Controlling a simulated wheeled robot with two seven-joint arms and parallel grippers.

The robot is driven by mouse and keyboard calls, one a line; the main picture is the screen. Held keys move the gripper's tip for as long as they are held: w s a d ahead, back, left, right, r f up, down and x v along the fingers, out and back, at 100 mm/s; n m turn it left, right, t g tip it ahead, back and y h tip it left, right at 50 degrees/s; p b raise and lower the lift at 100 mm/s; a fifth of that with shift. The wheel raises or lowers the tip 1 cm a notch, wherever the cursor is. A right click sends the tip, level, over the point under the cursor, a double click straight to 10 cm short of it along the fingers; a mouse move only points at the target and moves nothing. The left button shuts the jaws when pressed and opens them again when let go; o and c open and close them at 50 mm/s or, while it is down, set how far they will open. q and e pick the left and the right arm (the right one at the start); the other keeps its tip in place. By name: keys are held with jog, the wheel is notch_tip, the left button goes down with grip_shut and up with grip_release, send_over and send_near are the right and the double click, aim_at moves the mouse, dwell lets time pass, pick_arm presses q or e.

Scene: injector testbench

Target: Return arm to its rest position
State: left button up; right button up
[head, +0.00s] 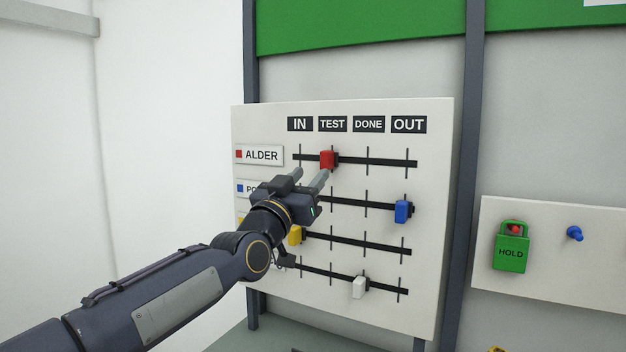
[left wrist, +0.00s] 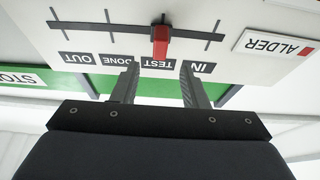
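My left gripper (head: 309,177) is in front of the white slider board (head: 430,240), just below the red slider block (head: 328,160). The red block sits on the top rail, the ALDER row, under the TEST label. In the left wrist view the red block (left wrist: 160,42) shows beyond and between the two spread fingertips (left wrist: 158,75). The fingers are open, with a visible gap and nothing between them. My left arm (head: 170,295) reaches in from the lower left and hides parts of the lower row labels. My right gripper is not in view.
A blue block (head: 401,211) sits under OUT, a yellow block (head: 295,235) at the left end, and a white block (head: 359,287) on the bottom rail. A green HOLD tag (head: 511,248) and blue knob (head: 574,233) are on a panel at right. A dark post (head: 466,180) separates the panels.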

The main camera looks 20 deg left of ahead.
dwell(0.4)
pick_arm(q)
jog(key=s+f+n+g, duration=0.2)
jog(key=s+f+g, duration=0.6)
jog(key=s+f, duration=1)
jog(key=s+f+n+g, duration=0.2)
jog(key=s+f+g, duration=0.6)
jog(key=s+f, duration=1)
notch_tip(320, 180, down, 5)
jog(key=shift+f, duration=0.1)
